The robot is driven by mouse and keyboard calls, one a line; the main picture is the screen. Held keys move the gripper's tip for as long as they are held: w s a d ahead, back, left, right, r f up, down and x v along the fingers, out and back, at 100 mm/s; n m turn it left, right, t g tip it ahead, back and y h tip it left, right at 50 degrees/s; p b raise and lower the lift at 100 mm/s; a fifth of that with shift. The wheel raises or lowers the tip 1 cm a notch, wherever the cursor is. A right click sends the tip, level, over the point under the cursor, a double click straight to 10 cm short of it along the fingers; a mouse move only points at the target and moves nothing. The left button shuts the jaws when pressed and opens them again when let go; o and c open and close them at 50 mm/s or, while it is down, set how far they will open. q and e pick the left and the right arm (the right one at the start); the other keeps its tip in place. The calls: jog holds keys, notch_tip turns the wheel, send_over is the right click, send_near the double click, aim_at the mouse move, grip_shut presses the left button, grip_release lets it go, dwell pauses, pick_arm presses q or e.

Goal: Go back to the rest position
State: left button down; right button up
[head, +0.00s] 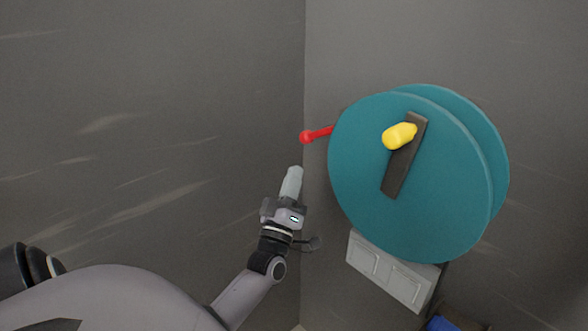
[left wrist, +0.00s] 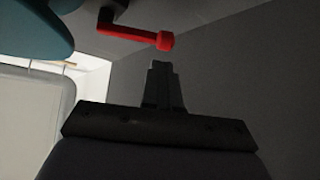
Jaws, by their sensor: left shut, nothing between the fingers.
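My left gripper (head: 292,182) is raised in front of the grey wall corner, left of a teal wheel (head: 365,165). It is shut and empty, and its fingertips point up. It also shows in the left wrist view (left wrist: 161,68), with the fingers together. A red-knobbed lever (head: 309,136) sticks out left of the wheel, a little above the fingertips in the head view. In the left wrist view the red lever (left wrist: 140,35) is just beyond the fingertips, with a gap visible. My right gripper is in neither view.
The wheel carries a dark crank bar (head: 398,168) with a yellow handle (head: 399,136). A pale grey two-panel box (head: 390,270) hangs below it. A blue item (head: 440,323) shows at the bottom right. Grey walls (head: 150,110) stand behind; the space left of the gripper looks clear.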

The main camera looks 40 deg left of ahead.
pick_arm(q)
jog(key=v, duration=0.7)
jog(key=shift+f+b, duration=0.2)
jog(key=shift+b, duration=0.15)
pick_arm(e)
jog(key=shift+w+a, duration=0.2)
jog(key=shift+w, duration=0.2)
pick_arm(q)
jog(key=shift+d, duration=0.15)
jog(key=s+d+f+m+g+h+p, duration=0.2)
jog(key=d+f+m+g+h+p, duration=0.3)
jog(key=d+m+h, duration=0.45)
jog(key=s+d+f+m+g+h+p, duration=0.3)
jog(key=s+d+f+m+g+p, duration=0.3)
jog(key=s+d, duration=0.4)
notch_tip(320, 180, down, 2)
jog(key=shift+s+f+g, duration=0.15)
jog(key=shift+s+g, duration=0.55)
jog(key=shift+s, duration=0.45)
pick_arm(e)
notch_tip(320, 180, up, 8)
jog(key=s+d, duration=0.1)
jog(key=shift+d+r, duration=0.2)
